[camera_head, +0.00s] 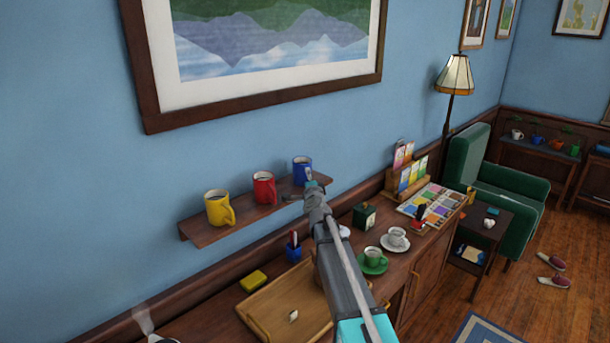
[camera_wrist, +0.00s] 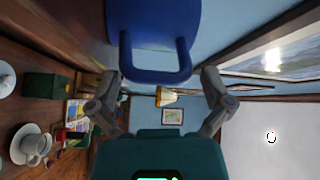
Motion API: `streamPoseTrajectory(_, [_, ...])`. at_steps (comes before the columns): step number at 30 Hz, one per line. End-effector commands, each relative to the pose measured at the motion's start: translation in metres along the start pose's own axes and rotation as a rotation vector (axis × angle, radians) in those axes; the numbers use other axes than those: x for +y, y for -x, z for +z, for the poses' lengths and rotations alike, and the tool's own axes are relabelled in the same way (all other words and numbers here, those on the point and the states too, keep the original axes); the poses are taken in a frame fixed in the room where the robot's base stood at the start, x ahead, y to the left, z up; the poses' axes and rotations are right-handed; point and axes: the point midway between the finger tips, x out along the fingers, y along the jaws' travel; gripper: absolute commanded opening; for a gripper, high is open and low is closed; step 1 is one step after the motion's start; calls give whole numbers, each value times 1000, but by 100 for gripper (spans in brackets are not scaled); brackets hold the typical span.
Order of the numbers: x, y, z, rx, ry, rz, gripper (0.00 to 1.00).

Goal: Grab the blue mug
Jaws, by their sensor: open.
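The blue mug (camera_head: 302,170) stands upright at the right end of a wall shelf (camera_head: 243,219), right of a red mug (camera_head: 264,188) and a yellow mug (camera_head: 219,207). In the wrist view the blue mug (camera_wrist: 153,22) fills the top middle, its handle (camera_wrist: 156,75) pointing toward my gripper. My gripper (camera_wrist: 157,85) is open there, one finger on each side of the handle's end. No hold on it shows. In the head view my gripper (camera_head: 301,188) is close in front of the blue mug, and its fingers partly cover the shelf end.
Below the shelf, the sideboard holds a wooden tray (camera_head: 263,314), a yellow sponge-like block (camera_head: 253,281), a pen cup (camera_head: 293,250), a dark green box (camera_head: 364,215), a green cup (camera_head: 374,257) and a white cup (camera_head: 397,236). A framed picture (camera_head: 262,41) hangs above the shelf.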

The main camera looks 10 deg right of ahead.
Motion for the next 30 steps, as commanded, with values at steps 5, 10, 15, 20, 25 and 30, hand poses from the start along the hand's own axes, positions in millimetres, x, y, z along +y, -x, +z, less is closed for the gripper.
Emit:
streamPoseTrajectory(5, [0, 0, 0, 0, 0, 0, 100])
streamPoseTrajectory(10, [0, 0, 0, 0, 0, 0, 87])
streamPoseTrajectory(15, [0, 0, 0, 0, 0, 0, 55])
streamPoseTrajectory(20, [0, 0, 0, -1, 0, 0, 26])
streamPoseTrajectory(25, [0, 0, 0, 0, 0, 0, 16])
streamPoseTrajectory(30, [-1, 0, 1, 0, 0, 0, 16])
